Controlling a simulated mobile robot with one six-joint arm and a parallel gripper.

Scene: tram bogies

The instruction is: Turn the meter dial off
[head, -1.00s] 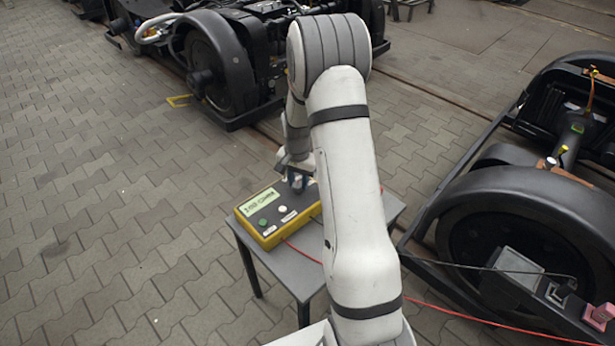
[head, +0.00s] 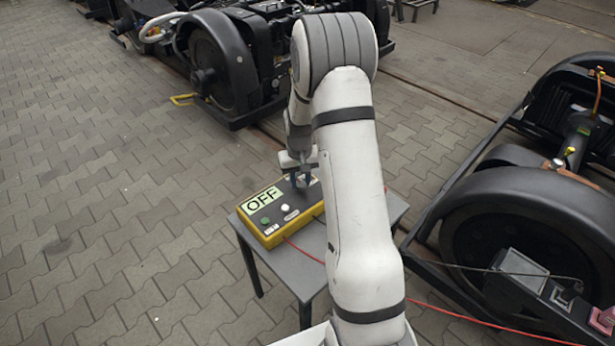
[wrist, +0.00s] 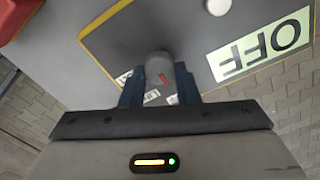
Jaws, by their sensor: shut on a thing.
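The yellow-edged meter (head: 270,238) sits on a small grey table, and its screen (head: 264,200) reads OFF. The same screen shows upside down at the right of the wrist view (wrist: 262,47). My gripper (head: 302,182) is over the far right part of the meter's top. In the wrist view my gripper (wrist: 159,88) has its blue fingers shut on the grey dial (wrist: 158,66), one on each side. The dial has a red mark. In the head view the fingers and arm hide most of the dial.
A red cable (head: 305,252) runs from the meter past my arm to the right. Black bogies stand behind (head: 215,70) and at right (head: 520,215).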

